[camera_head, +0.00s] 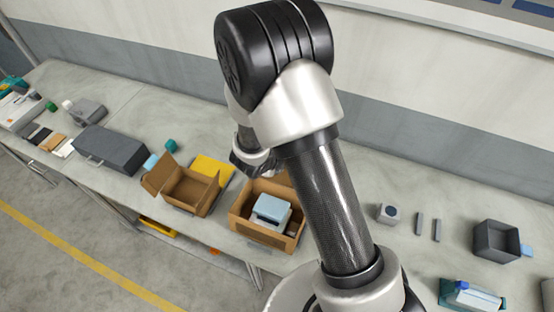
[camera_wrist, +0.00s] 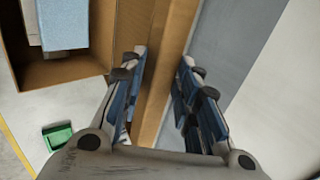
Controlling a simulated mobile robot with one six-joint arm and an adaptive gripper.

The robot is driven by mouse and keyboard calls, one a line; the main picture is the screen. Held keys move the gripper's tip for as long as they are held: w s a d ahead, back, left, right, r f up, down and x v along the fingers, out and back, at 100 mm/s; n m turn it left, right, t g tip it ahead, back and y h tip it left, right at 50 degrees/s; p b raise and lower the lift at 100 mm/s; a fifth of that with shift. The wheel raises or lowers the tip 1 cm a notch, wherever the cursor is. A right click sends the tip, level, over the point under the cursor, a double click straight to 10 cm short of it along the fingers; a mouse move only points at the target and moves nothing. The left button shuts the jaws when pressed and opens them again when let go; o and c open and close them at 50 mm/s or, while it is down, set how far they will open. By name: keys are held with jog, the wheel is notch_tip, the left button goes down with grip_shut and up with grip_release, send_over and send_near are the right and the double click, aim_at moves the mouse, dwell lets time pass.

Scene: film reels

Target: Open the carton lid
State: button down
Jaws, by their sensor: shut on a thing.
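The brown carton (camera_head: 237,222) stands on the bench just left of my arm, with a pale blue and grey item (camera_head: 272,210) inside. Its top is open to view, and a brown lid panel (camera_head: 282,184) rises at its back edge, partly hidden by my arm. In the wrist view the carton (camera_wrist: 62,72) is at the upper left, and the lid panel (camera_wrist: 168,45) runs between the fingers. My gripper (camera_wrist: 160,75) is shut on this panel. In the head view my arm hides most of the fingers and their contact.
A second open carton (camera_head: 184,190), with raised flaps, stands left, by a yellow sheet (camera_head: 213,168). A dark grey case (camera_head: 110,150) lies farther left. A grey bin (camera_head: 495,242) and small grey parts (camera_head: 388,213) lie right. A green block (camera_wrist: 57,135) shows in the wrist view.

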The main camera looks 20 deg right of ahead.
jog(key=shift+s+f, duration=0.15)
jog(key=c, duration=1.6)
grip_release()
jog(key=shift+o, duration=1.3)
jog(key=shift+d, duration=0.1)
notch_tip(320, 180, up, 20)
jog(key=s+a+p, duration=0.1)
jog(key=p, duration=0.3)
jog(key=shift+a+p, duration=0.15)
jog(key=shift+p, duration=0.2)
jog(key=shift+s, duration=0.1)
